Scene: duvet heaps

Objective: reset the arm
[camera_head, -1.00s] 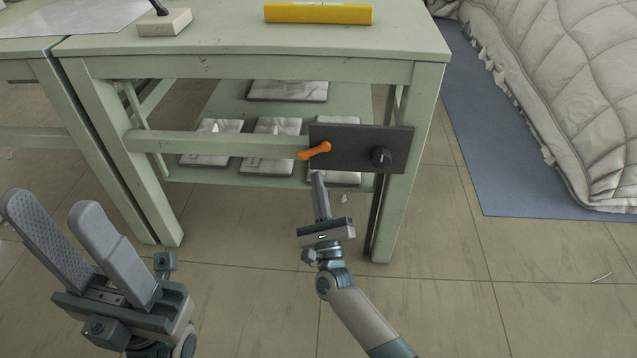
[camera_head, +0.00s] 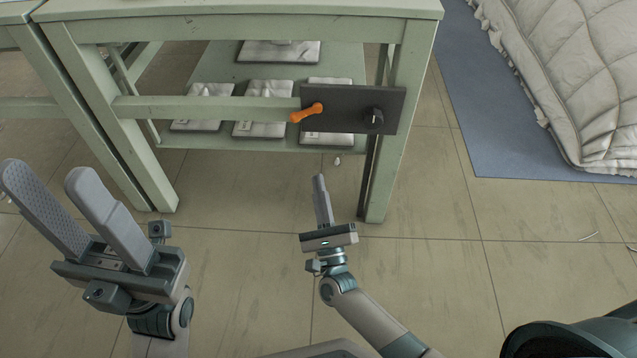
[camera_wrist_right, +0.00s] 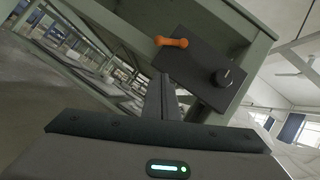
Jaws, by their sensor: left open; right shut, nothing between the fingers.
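My left gripper (camera_head: 75,195) is at the left of the head view, its two grey fingers spread apart with nothing between them. My right gripper (camera_head: 319,182) is near the middle, its fingers shut together and empty. It points up toward the dark panel (camera_head: 345,122) on the table's front, below it and apart from it. The panel carries an orange lever (camera_head: 306,113) and a black knob (camera_head: 374,118). In the right wrist view the shut fingers (camera_wrist_right: 163,85) show below the panel (camera_wrist_right: 195,68), with the orange lever (camera_wrist_right: 172,42) and knob (camera_wrist_right: 223,77) beyond them.
The green table (camera_head: 250,13) stands ahead, with several grey-white flat items on its lower shelf (camera_head: 275,70). A pale quilted duvet (camera_head: 570,70) lies on a blue mat (camera_head: 465,95) at the right. The tiled floor (camera_head: 440,270) in front is largely clear.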

